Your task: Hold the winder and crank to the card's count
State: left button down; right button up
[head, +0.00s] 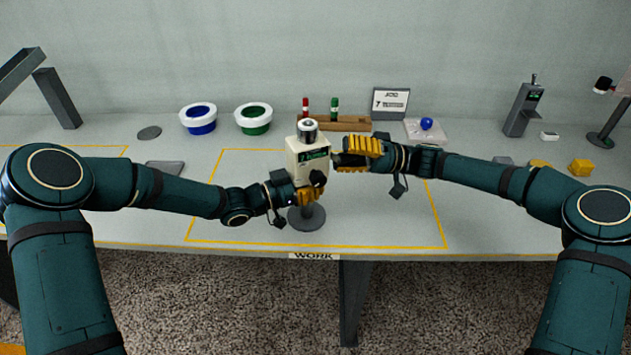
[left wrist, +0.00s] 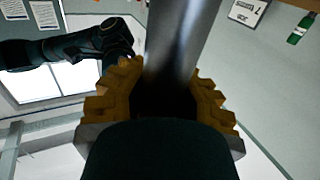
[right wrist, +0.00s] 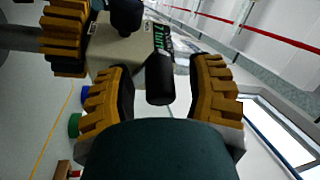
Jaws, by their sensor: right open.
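The winder (head: 306,158) is a cream box with a dark green display and a silver top, upright on a grey post with a round base (head: 307,219). My left gripper (head: 308,196) is closed around the grey post (left wrist: 180,50) below the box. The winder's black crank handle (right wrist: 160,79) lies between the fingers of my right gripper (right wrist: 161,90), which is open with gaps on both sides. In the head view my right gripper (head: 358,152) is at the box's right side. The card (head: 390,102) at the back shows a 7.
A blue-lined bowl (head: 199,112) and a green-lined bowl (head: 253,112) stand behind. A wooden rack (head: 350,123) holds red and green spindles. A blue ball (head: 426,124) is on a pale plate. Yellow blocks (head: 580,168) lie right. The yellow-outlined work area is otherwise mostly clear.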

pick_arm(q)
jog(key=shift+a, duration=0.1)
pick_arm(e)
jog(key=v, duration=1.1)
jog(key=shift+d, duration=0.25)
jog(key=shift+r, duration=0.1)
pick_arm(q)
jog(key=c, duration=1)
grip_release()
